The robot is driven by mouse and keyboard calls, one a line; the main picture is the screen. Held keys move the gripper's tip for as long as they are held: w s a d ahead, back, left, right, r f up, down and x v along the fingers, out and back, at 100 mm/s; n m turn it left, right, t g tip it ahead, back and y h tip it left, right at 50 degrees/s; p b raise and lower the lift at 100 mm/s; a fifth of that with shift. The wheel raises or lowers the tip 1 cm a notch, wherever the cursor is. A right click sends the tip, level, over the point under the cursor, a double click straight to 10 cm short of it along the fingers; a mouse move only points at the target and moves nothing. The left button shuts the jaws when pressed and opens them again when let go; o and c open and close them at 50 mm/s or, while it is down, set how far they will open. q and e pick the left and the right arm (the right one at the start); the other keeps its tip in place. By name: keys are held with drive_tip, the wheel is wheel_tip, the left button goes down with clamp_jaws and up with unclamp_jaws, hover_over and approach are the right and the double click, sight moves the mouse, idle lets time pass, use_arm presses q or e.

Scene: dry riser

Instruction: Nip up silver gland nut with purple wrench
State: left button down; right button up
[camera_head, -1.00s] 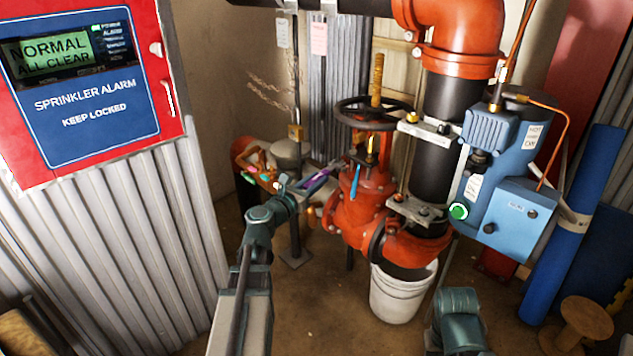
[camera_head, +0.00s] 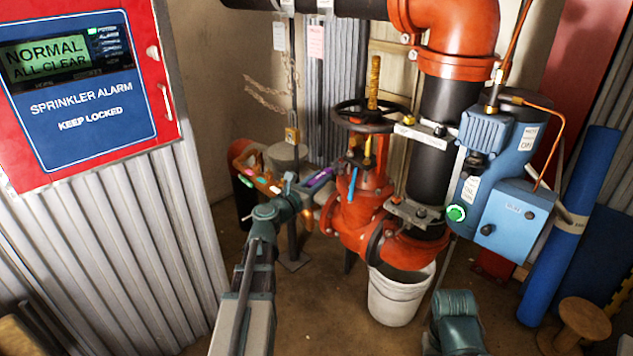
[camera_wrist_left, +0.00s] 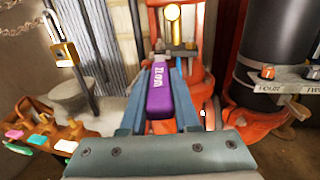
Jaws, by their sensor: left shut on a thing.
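The purple wrench (camera_head: 320,177) is held in my left gripper (camera_head: 302,190), beside the left side of the red valve (camera_head: 362,215). In the left wrist view its purple handle (camera_wrist_left: 160,95) lies between the two fingers, pointing away from me toward the valve. A grey part (camera_wrist_left: 160,46) shows at its far end. The fingers of my left gripper (camera_wrist_left: 159,82) are closed around the handle. I cannot make out the silver gland nut or tell whether the wrench touches it.
A black handwheel (camera_head: 366,115) sits above the valve. A brown holder (camera_head: 262,180) with several coloured items stands left of my gripper. A padlock (camera_wrist_left: 64,52) hangs nearby. A white bucket (camera_head: 398,295) stands below the valve. A blue unit (camera_head: 505,170) is right of the pipe.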

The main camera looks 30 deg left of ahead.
sight(330, 168)
use_arm(q)
drive_tip(key=shift+w+d, duration=0.2)
drive_tip(key=shift+w, duration=1.25)
drive_tip(key=shift+w+d, duration=0.2)
drive_tip(key=shift+w, duration=1.2)
drive_tip(key=shift+s, duration=0.1)
